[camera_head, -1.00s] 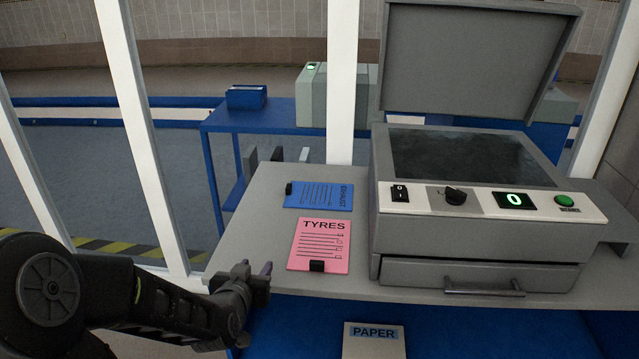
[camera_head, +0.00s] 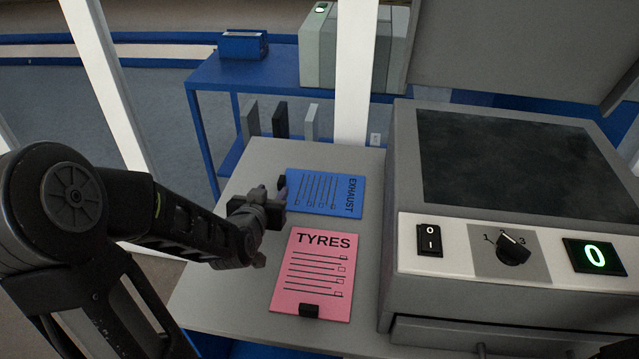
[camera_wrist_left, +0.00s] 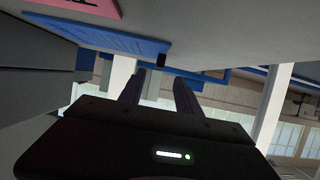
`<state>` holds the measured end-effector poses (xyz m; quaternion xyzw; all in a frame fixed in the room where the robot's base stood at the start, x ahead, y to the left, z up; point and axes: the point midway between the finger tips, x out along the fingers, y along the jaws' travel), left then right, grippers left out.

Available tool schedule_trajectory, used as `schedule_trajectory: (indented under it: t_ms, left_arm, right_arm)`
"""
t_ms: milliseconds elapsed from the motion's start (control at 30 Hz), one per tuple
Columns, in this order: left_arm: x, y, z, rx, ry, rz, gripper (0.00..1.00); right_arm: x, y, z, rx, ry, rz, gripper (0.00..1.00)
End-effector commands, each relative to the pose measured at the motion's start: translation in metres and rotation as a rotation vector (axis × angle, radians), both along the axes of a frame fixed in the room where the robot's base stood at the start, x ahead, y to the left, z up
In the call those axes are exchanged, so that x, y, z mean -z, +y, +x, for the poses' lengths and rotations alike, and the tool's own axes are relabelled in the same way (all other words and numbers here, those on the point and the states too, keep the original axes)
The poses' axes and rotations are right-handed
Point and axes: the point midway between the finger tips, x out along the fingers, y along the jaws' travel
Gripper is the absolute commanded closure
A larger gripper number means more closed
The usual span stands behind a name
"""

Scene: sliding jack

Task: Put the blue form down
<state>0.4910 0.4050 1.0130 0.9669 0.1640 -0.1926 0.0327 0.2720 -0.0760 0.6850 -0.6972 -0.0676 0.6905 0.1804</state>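The blue form (camera_head: 322,194), marked EXHAUST, lies flat on the grey desk. It shows upside down in the left wrist view (camera_wrist_left: 120,40), with its dark clip (camera_wrist_left: 161,60) at the end nearest my fingers.
A pink TYRES form (camera_head: 314,270) lies just in front of the blue one. A grey copier-like machine (camera_head: 500,240) with a raised lid stands to the right. A white post (camera_head: 357,80) rises behind the desk, with a blue table (camera_head: 260,72) beyond.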

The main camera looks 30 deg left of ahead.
Motion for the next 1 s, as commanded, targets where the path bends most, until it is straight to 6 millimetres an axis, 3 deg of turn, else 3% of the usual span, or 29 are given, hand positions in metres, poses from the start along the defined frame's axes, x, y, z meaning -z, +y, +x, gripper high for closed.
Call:
schedule_trajectory:
  t_ms: [1000]
  left_arm:
    - [0.013,0.011,0.034,0.001,0.001,-0.002,0.60]
  right_arm:
    - [-0.013,-0.001,-0.001,0.001,0.004,-0.002,0.64]
